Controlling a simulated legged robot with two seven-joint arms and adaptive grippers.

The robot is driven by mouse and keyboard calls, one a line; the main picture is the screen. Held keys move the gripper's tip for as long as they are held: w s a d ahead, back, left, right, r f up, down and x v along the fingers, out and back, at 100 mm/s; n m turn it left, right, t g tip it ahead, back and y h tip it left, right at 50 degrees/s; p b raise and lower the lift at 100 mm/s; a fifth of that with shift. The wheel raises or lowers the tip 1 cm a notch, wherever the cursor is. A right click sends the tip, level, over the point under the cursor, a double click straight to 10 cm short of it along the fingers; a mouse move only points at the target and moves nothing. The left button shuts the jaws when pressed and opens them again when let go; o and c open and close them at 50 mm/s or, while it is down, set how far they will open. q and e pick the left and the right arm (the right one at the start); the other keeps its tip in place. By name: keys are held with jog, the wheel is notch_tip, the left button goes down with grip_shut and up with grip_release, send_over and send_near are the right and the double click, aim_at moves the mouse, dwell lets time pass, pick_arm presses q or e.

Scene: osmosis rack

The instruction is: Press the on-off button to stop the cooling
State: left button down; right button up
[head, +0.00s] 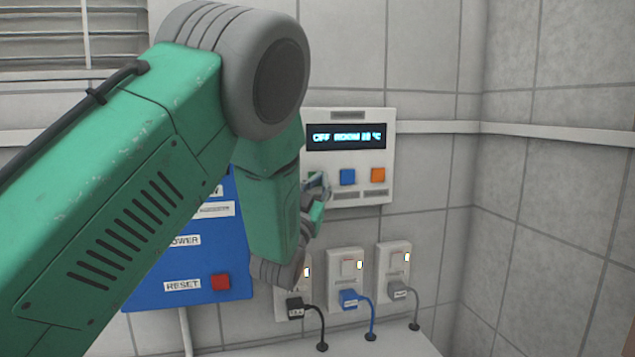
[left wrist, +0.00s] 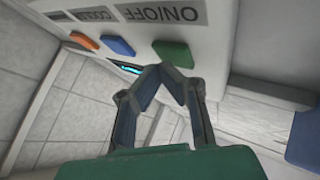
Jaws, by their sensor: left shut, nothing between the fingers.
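The white cooling control panel (head: 345,199) is on the tiled wall, and its dark display (head: 346,136) reads OFF and ROOM with a blurred temperature. The green button (left wrist: 174,54) beside the ON/OFF label (left wrist: 163,14) shows in the left wrist view; in the head view my gripper mostly hides it. My left gripper (left wrist: 166,70) is shut and empty, its fingertips at the edge of the green button. I cannot tell whether they touch it. In the head view the left gripper (head: 318,186) is at the panel's lower left. My right gripper is not in view.
A blue button (head: 347,177) and an orange button (head: 378,174) sit right of the gripper. Below are several switched sockets (head: 394,262) with plugs and cables. A blue box (head: 190,292) with a red RESET button (head: 221,282) is at left, partly behind my arm.

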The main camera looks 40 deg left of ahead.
pick_arm(q)
jog(key=shift+s+d, duration=0.3)
jog(key=shift+s, duration=0.2)
jog(key=shift+s+d+b, duration=0.25)
jog(key=shift+s+d, duration=0.55)
jog(key=shift+d, duration=0.2)
jog(key=shift+s+d+b, duration=0.2)
jog(key=shift+s+d, duration=0.6)
jog(key=shift+d, duration=0.2)
jog(key=s+d+b, duration=0.1)
jog(key=s+d, duration=0.6)
jog(key=d, duration=0.2)
jog(key=shift+s, duration=0.4)
jog(key=shift+f, duration=0.1)
